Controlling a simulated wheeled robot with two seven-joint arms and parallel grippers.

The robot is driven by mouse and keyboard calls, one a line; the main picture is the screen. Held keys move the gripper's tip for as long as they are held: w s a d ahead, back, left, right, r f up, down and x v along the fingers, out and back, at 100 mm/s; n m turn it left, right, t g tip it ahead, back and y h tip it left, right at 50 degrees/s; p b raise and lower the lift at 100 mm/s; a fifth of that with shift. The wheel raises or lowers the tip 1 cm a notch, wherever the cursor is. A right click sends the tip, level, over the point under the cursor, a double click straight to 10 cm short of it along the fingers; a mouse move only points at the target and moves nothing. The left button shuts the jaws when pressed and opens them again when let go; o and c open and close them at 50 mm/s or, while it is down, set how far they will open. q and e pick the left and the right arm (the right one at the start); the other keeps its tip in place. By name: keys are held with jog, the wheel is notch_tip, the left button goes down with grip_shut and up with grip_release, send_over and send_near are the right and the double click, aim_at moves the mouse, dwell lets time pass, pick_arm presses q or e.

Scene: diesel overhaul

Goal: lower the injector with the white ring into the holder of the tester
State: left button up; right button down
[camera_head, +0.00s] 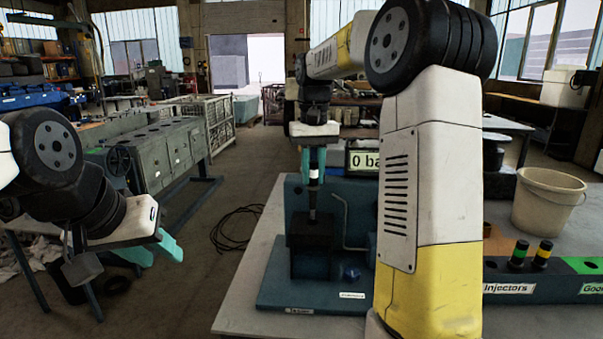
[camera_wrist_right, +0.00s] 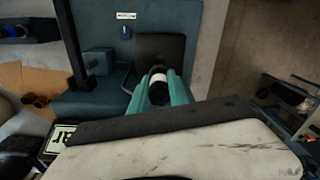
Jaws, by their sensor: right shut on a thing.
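The injector with the white ring (camera_head: 314,173) is upright between the teal fingers of my right gripper (camera_head: 313,160), which is shut on it. Its narrow lower end is at the top of the dark holder (camera_head: 311,240) of the teal tester (camera_head: 273,270); I cannot tell whether it has entered the holder. In the right wrist view the injector's ringed end (camera_wrist_right: 158,78) sits between the fingers, with the dark holder block (camera_wrist_right: 160,48) beyond it. My left gripper (camera_head: 158,253) is open and empty, well left of the tester.
A rack labelled Injectors (camera_head: 510,277) with banded injectors (camera_head: 519,254) stands right of my right arm. A white bucket (camera_head: 546,200) is behind it. A display (camera_head: 365,162) reading "0 ba" is partly hidden by my arm. The bench's left strip (camera_head: 243,290) is bare.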

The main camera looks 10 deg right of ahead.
aim_at(312, 218)
jog(key=shift+f, duration=0.2)
dwell(0.3)
jog(key=shift+f, duration=1.7)
jog(key=shift+f, duration=1.75)
jog(key=shift+f, duration=1.2)
